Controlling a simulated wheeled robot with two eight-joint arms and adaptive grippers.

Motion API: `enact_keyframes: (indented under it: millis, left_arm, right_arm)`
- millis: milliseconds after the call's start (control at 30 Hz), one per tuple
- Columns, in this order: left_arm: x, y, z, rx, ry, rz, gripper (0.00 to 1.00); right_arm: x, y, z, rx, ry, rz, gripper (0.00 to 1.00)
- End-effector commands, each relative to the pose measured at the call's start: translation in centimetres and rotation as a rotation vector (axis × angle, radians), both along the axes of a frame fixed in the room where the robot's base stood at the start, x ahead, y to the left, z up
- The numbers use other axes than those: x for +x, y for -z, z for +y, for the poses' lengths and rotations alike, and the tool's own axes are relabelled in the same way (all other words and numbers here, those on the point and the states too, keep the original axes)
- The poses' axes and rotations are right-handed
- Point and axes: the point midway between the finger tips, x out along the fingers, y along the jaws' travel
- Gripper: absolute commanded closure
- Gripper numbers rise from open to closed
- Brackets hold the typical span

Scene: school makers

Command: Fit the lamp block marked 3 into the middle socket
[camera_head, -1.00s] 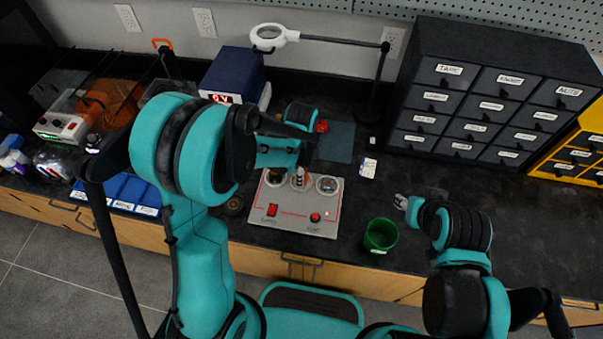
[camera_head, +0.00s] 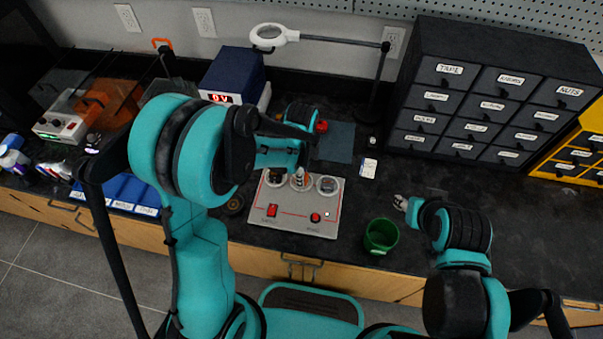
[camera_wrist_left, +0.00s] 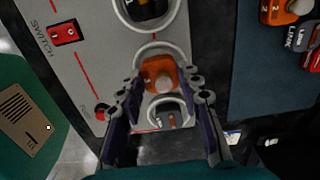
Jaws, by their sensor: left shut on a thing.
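The grey panel (camera_head: 285,214) carries three round sockets in a row. In the left wrist view, a dark block marked 1 (camera_wrist_left: 150,8) sits in the top socket. My left gripper (camera_wrist_left: 166,84) is shut on an orange lamp block (camera_wrist_left: 160,72), at the middle socket (camera_wrist_left: 158,47). The lower socket (camera_wrist_left: 168,99) is partly hidden by the fingers. My right gripper (camera_head: 400,202) is low over the bench, right of the panel; its opening is too small to tell.
An orange block marked 2 (camera_wrist_left: 283,10) is on the blue mat (camera_wrist_left: 258,85); the mat also shows in the head view (camera_head: 338,142). A green cup (camera_head: 381,236) stands right of the panel. A drawer cabinet (camera_head: 480,100) and magnifier lamp (camera_head: 268,37) stand behind.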

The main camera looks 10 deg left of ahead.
Motion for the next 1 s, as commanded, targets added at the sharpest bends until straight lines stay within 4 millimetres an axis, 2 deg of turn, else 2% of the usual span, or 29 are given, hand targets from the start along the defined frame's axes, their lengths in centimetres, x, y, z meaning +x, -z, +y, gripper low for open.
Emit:
enact_keyframes:
  millis: [533, 567, 1000]
  left_arm:
    - [0.0, 1.2, 0.0, 0.000, 0.000, 0.000, 0.90]
    - [0.0, 1.1, 0.0, 0.000, 0.000, 0.000, 0.58]
    - [0.0, 0.5, 0.0, 0.000, 0.000, 0.000, 0.57]
  right_arm:
    - [0.0, 1.1, 0.0, 0.000, 0.000, 0.000, 0.60]
    - [0.0, 1.0, 0.0, 0.000, 0.000, 0.000, 0.60]
    - [0.0, 0.5, 0.0, 0.000, 0.000, 0.000, 0.60]
